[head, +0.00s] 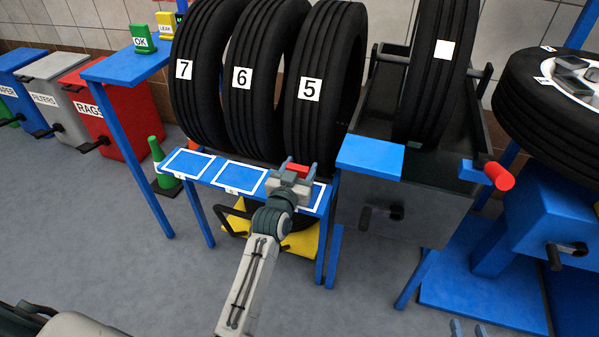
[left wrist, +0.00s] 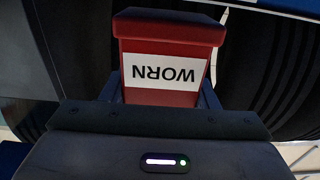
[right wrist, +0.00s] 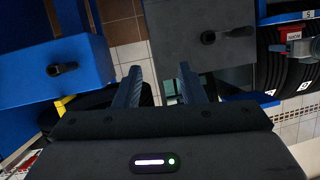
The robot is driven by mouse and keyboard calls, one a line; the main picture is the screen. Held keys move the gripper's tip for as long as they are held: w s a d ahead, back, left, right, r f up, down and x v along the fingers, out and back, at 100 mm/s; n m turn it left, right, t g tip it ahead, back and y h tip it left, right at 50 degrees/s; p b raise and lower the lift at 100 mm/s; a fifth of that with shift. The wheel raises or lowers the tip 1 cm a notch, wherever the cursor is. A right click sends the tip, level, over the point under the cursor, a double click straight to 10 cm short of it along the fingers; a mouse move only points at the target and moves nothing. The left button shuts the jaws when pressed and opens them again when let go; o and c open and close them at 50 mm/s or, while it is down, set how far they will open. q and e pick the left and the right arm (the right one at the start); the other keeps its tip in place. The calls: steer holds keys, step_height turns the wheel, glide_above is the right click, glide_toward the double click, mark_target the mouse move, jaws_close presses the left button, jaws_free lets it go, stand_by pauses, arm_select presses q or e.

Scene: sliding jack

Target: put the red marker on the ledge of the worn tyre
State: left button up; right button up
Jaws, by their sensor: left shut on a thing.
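The red marker (head: 299,169), labelled WORN in the left wrist view (left wrist: 168,92), is held by my left gripper (head: 291,179). Its fingers are shut on it. The gripper is over the right end of the blue ledge (head: 218,171), in front of tyre 5 (head: 318,122). Whether the marker touches the ledge cannot be told. The ledge has white-outlined squares below tyre 7 (head: 188,125), tyre 6 (head: 245,115) and tyre 5; the right square is partly hidden. My right gripper (right wrist: 160,85) is open and empty; its tips show at the head view's bottom edge.
A dark tank (head: 385,190) holding a tyre (head: 432,100) with a blank white patch stands to the right. A green OK marker (head: 142,40) and a yellow LEAK marker (head: 165,24) stand on a blue stand (head: 118,68). A green cone (head: 163,168) stands left of the ledge.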

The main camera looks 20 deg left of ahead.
arm_select(q)
steer(key=shift+f, duration=0.45)
arm_select(e)
steer(key=shift+w+d+r+t, duration=0.1)
steer(key=shift+w+r+t, duration=0.35)
steer(key=shift+r, duration=0.2)
arm_select(q)
steer(key=shift+f, duration=0.1)
steer(key=o, duration=1)
arm_select(e)
steer(key=shift+w+r, duration=0.1)
steer(key=shift+r, duration=0.1)
arm_select(q)
steer(key=shift+s, duration=0.25)
steer(key=s, duration=0.3)
steer(key=shift+a, duration=0.1)
steer(key=s+a+f+g, duration=0.1)
steer(key=s+g, duration=0.1)
steer(key=s, duration=1.2)
steer(key=s+a+f+g+h, duration=0.1)
steer(key=s+a+f+g, duration=0.1)
steer(key=s, duration=1.2)
steer(key=shift+a+f+n+g, duration=0.2)
steer(key=shift+f+n+g, duration=0.1)
steer(key=shift+g, duration=0.1)
arm_select(e)
steer(key=s+f+g, duration=0.2)
steer(key=f, duration=0.1)
steer(key=shift+s+a, duration=0.1)
steer(key=shift+a, duration=0.1)
